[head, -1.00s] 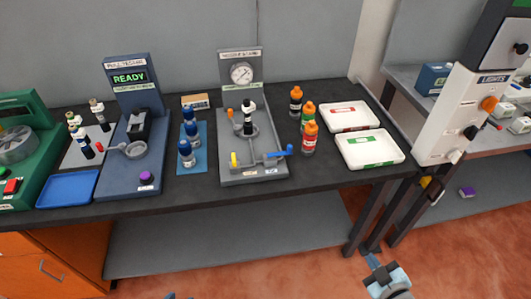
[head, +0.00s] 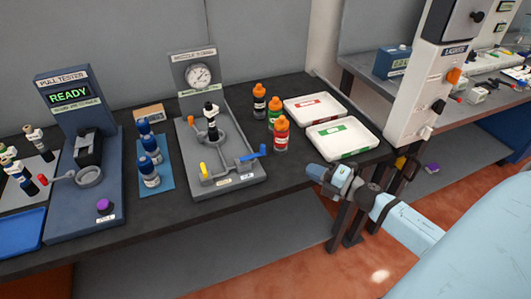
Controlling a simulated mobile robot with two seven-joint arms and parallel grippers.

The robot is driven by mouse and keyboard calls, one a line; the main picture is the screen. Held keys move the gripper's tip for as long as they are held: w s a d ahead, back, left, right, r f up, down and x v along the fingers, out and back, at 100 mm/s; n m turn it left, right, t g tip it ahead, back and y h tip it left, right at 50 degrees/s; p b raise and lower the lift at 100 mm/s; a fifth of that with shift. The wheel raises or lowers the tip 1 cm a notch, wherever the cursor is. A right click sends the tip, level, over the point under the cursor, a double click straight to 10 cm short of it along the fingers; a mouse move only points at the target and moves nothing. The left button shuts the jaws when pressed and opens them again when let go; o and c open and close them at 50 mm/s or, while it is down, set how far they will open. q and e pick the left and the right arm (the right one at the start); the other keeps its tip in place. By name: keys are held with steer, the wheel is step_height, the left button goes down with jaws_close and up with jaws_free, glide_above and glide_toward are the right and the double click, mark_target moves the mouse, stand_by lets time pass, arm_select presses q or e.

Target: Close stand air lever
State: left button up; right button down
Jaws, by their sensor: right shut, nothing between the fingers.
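The grey nozzle stand (head: 222,187) stands on the dark bench with a round gauge (head: 199,75) on its back panel. On its base, a blue-handled lever (head: 252,153) points right and a yellow-handled lever (head: 203,169) stands at the left. Two small labels at the base's front edge are too small to read, so I cannot tell which lever is air. A black and white nozzle piece (head: 212,122) stands upright in the stand's ring. My right gripper (head: 314,172) is shut and empty at the bench's front edge, right of the blue lever and apart from it. My left gripper is not visible.
Orange-, green- and red-marked bottles (head: 281,135) stand right of the stand. Two white trays (head: 370,142) lie behind my right gripper. Blue-capped bottles (head: 150,172) stand on a blue mat at left, beside the pull tester (head: 110,215). A white lights panel (head: 415,105) rises at right.

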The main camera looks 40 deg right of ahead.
steer(key=p+x, duration=0.2)
steer(key=x, duration=1.1)
steer(key=shift+w+a, duration=0.2)
steer(key=shift+w, duration=0.3)
steer(key=shift+f, duration=0.1)
